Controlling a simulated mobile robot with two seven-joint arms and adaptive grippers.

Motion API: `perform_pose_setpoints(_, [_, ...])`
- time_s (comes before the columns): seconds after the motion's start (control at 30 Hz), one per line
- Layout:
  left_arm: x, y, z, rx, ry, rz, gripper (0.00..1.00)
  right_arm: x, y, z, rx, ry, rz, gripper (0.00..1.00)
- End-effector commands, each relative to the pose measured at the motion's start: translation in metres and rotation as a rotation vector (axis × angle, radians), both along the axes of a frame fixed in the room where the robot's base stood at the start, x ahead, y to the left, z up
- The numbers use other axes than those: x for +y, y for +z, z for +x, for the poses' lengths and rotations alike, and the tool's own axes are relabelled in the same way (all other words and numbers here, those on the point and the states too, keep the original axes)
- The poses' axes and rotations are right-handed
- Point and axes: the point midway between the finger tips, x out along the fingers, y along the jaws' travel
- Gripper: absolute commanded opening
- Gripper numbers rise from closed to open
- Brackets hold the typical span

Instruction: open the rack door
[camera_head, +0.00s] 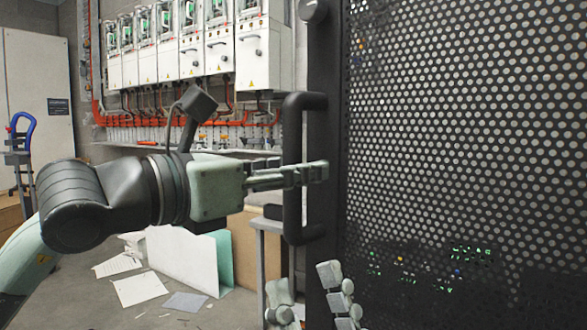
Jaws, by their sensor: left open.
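The rack door (470,130) is a black perforated panel filling the right side of the head view. Its black bar handle (292,120) stands upright along the door's left edge. My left gripper (305,173) reaches in from the left at the handle's middle. One finger crosses in front of the bar. The other finger is partly hidden at the bar's left, so I cannot tell whether either touches it. The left jaws are open. My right gripper (312,298) is at the bottom edge below the handle, fingers apart and empty. I see no gap at the door's edge.
White drive cabinets (205,45) with orange cabling line the back wall. A small grey table (262,224), cardboard and loose papers (140,288) are on the floor behind my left arm. A blue-handled cart (24,135) stands far left.

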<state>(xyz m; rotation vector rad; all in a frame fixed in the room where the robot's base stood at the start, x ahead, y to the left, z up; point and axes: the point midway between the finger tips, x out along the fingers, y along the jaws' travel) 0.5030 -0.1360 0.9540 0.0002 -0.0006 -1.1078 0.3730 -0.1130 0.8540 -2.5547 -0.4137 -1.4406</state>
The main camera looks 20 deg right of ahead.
Motion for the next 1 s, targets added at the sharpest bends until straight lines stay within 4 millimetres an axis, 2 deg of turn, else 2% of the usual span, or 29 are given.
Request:
perform_pose_setpoints(0.17, [0.002,0.0,-0.001,0.0,0.0,-0.001,0.42,0.0,-0.001,0.0,0.003,0.0,-0.001,0.4])
perform_pose_setpoints(0.27, [0.01,0.0,-0.004,-0.001,0.001,-0.002,0.42,0.0,-0.001,0.0,0.003,0.0,-0.001,0.4])
perform_pose_setpoints(0.7, [0.087,-0.001,-0.043,0.0,0.003,0.001,0.42,0.0,0.0,0.0,0.002,0.0,-0.001,0.4])
perform_pose_setpoints(0.83, [0.101,0.0,-0.049,0.0,0.002,0.0,0.42,0.0,0.0,0.0,0.001,0.0,0.0,0.4])
perform_pose_setpoints(1.0, [0.108,0.0,-0.053,0.0,0.0,0.0,0.42,0.0,0.0,0.0,0.001,0.0,0.0,0.4])
